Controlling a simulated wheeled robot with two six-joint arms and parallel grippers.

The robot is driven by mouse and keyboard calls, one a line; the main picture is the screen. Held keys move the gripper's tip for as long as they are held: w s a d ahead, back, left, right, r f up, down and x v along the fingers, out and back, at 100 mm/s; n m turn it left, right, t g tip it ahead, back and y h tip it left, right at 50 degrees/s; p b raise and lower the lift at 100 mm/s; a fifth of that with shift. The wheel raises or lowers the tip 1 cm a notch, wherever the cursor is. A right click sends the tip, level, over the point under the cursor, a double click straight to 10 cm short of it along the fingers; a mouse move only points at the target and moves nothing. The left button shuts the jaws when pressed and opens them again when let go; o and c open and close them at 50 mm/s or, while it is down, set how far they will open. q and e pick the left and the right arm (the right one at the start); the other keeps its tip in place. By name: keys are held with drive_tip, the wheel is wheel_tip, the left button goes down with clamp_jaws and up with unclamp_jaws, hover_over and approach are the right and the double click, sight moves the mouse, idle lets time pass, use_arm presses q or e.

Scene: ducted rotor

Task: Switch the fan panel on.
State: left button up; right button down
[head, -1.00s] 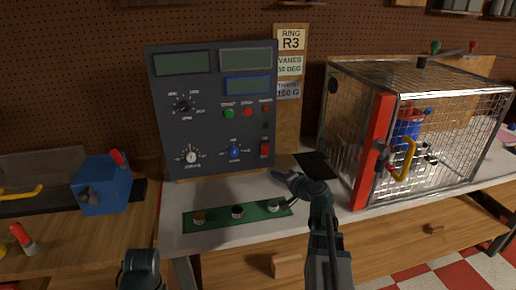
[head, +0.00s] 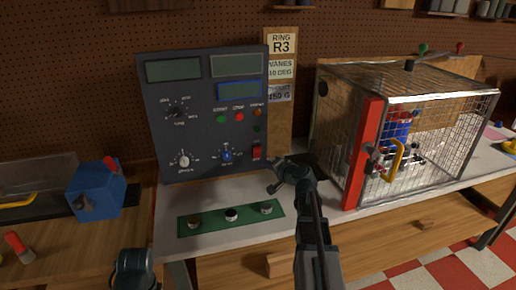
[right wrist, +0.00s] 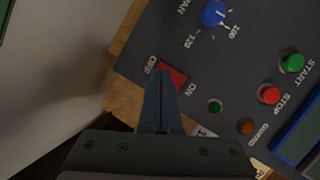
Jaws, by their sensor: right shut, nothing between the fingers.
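The dark grey fan panel (head: 205,95) stands upright at the back of the bench, its displays blank. Its red rocker switch (head: 257,152) is at the lower right of its face. In the right wrist view the switch (right wrist: 174,77) lies between the labels OFF and ON, partly hidden by my fingers. My right gripper (head: 272,189) is shut and empty, in front of and below the switch. In the right wrist view the shut fingertips (right wrist: 161,76) overlap the switch near its OFF end; contact cannot be told. A dark part of my left arm shows at the bottom left.
A wire mesh cage (head: 415,130) with a red post and yellow handle stands to the right. A blue box (head: 97,190) is at left. START (head: 222,119) and STOP (head: 239,117) buttons sit above the switch.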

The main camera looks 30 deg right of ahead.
sight(257, 153)
drive_tip(key=shift+w+d+r+p, duration=0.15)
drive_tip(key=shift+w+r, duration=0.1)
drive_tip(key=shift+w, duration=0.3)
drive_tip(key=shift+w+d+r+p, duration=0.15)
drive_tip(key=shift+w+r, duration=0.1)
drive_tip(key=shift+w, duration=0.3)
drive_tip(key=shift+w+r, duration=0.1)
idle(1.1)
drive_tip(key=shift+w+r, duration=0.1)
drive_tip(key=shift+w, duration=0.15)
drive_tip(key=shift+w+d+r+p, duration=0.15)
drive_tip(key=shift+w+r+p, duration=0.05)
drive_tip(key=shift+w+p, duration=0.2)
idle(0.8)
drive_tip(key=shift+s, duration=0.1)
drive_tip(key=shift+s+a+f+b, duration=0.2)
drive_tip(key=shift+s+f+b, duration=0.2)
drive_tip(key=shift+s, duration=0.3)
drive_tip(key=s, duration=0.1)
drive_tip(key=s+f+b, duration=0.1)
drive_tip(key=s, duration=0.1)
drive_tip(key=s+a+f+b, duration=0.1)
drive_tip(key=shift+s, duration=0.2)
idle(0.4)
